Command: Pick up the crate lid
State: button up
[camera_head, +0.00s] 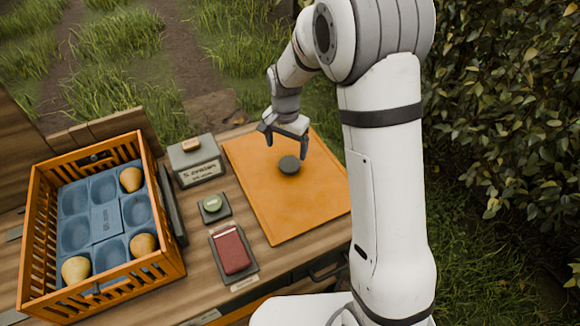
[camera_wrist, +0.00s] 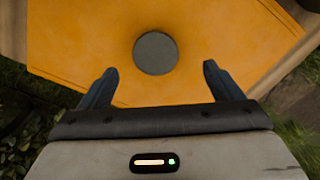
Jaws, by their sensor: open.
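The crate lid (camera_head: 264,195) is a flat orange panel lying on the wooden bench, right of the small items. A round dark grey knob (camera_head: 289,165) stands on it. In the wrist view the orange lid (camera_wrist: 90,40) fills the upper part, and the knob (camera_wrist: 155,54) is just beyond the fingertips, roughly midway between them. My gripper (camera_head: 286,142) is open and empty, above the lid and a little to the far side of the knob. Its two dark fingers (camera_wrist: 158,71) also show in the wrist view, apart from the knob.
An orange slatted crate (camera_head: 32,235) at left holds a blue tray (camera_head: 105,223) with 3 pears. Leafy bushes (camera_head: 505,100) stand at right.

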aim_at(289, 164)
jog(key=f, duration=0.2)
jog(key=f+p, duration=0.1)
jog(key=f, duration=0.4)
jog(key=shift+d, duration=0.4)
jog(key=shift+c, duration=0.3)
jog(key=c, duration=1.2)
